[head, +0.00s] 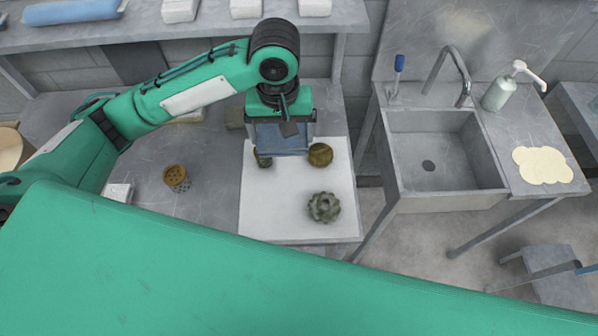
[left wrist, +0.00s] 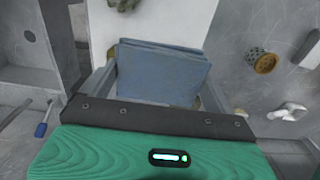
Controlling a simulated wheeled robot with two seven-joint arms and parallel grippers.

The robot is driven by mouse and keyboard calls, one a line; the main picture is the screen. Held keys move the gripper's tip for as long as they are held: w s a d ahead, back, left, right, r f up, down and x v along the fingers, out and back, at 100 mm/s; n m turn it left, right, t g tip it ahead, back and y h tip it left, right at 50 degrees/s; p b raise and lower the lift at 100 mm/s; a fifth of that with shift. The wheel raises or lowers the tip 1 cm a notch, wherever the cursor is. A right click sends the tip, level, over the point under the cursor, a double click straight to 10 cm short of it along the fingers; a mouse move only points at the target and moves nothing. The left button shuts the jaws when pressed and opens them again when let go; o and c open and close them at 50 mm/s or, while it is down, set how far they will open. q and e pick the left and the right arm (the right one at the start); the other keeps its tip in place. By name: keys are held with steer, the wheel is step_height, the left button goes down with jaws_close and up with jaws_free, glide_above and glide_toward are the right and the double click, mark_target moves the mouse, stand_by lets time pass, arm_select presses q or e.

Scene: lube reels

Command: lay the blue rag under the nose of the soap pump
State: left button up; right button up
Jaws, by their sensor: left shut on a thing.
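The blue rag (left wrist: 160,72) is a folded flat bundle between the fingers of my left gripper (left wrist: 158,85), which is shut on it. In the head view the left gripper (head: 281,135) is over the back part of the white mat, with the rag (head: 283,139) partly hidden by the gripper. The soap pump (head: 499,92) is a pale green bottle with a white nozzle, upright on the counter right of the sink. Its nose points to the right, toward a cream cloth-like patch (head: 542,165) in front of it. My right gripper is not in view.
The white mat (head: 265,215) holds a grey-green lumpy part (head: 323,207) and a brass round part (head: 320,155).

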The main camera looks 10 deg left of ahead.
arm_select(q)
glide_above(285, 185)
step_height(285, 185, down, 13)
steer(key=shift+f+p, duration=0.1)
steer(key=shift+p, duration=0.35)
steer(key=shift+f, duration=2.45)
steer(key=shift+p, duration=0.3)
steer(key=o, duration=0.6)
steer(key=shift+f, duration=0.1)
